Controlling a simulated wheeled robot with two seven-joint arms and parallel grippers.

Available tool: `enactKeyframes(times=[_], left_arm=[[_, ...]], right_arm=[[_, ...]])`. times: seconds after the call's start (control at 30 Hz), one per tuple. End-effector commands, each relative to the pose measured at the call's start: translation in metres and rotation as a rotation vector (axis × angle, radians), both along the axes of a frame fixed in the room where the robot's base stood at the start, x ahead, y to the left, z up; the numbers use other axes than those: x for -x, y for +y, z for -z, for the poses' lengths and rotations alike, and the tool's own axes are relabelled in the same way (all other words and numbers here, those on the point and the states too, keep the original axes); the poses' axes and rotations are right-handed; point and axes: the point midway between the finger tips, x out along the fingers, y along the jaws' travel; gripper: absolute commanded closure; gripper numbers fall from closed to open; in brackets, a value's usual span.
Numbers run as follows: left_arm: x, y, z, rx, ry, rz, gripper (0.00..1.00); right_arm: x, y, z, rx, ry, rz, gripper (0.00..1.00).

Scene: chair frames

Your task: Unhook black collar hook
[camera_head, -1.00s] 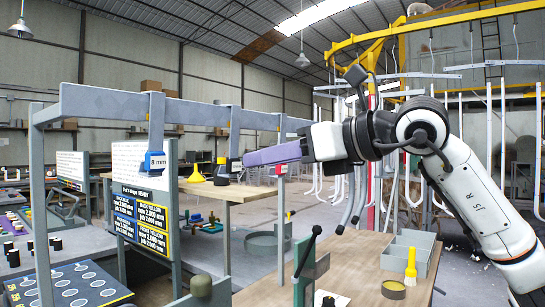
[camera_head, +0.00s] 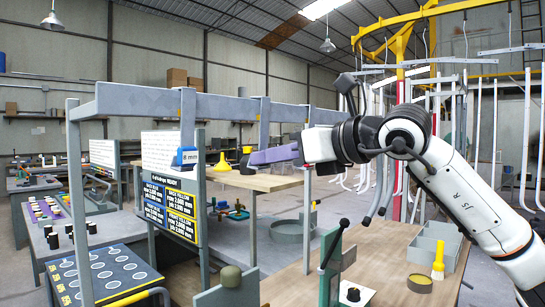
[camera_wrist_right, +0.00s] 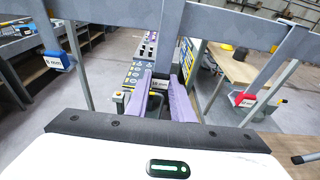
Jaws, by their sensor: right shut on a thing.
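My right gripper (camera_head: 250,159) comes in from the right in the head view, its purple fingers just below the grey overhead rail (camera_head: 225,105). In the right wrist view its two purple fingers (camera_wrist_right: 162,85) stand close together on either side of a grey hanger. A small pale label and a dark part, which I take as the black collar hook (camera_wrist_right: 156,103), show between them. In the head view only a small dark bit of the hook (camera_head: 244,166) shows at the fingertips. The fingers hide most of it. My left gripper is not in view.
A blue 8 mm hook (camera_head: 187,157) hangs from the rail on the left; a red hook (camera_wrist_right: 241,99) hangs at right in the wrist view. A grey bin (camera_head: 437,243) sits on the front bench.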

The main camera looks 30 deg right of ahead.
Motion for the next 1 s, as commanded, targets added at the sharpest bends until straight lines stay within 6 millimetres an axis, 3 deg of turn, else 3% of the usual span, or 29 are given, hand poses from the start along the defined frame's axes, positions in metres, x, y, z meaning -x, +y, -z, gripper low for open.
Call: enactKeyframes(times=[1.0], left_arm=[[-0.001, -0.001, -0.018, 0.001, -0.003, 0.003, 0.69]], right_arm=[[-0.002, 0.001, -0.022, 0.0, -0.001, 0.0, 1.0]])
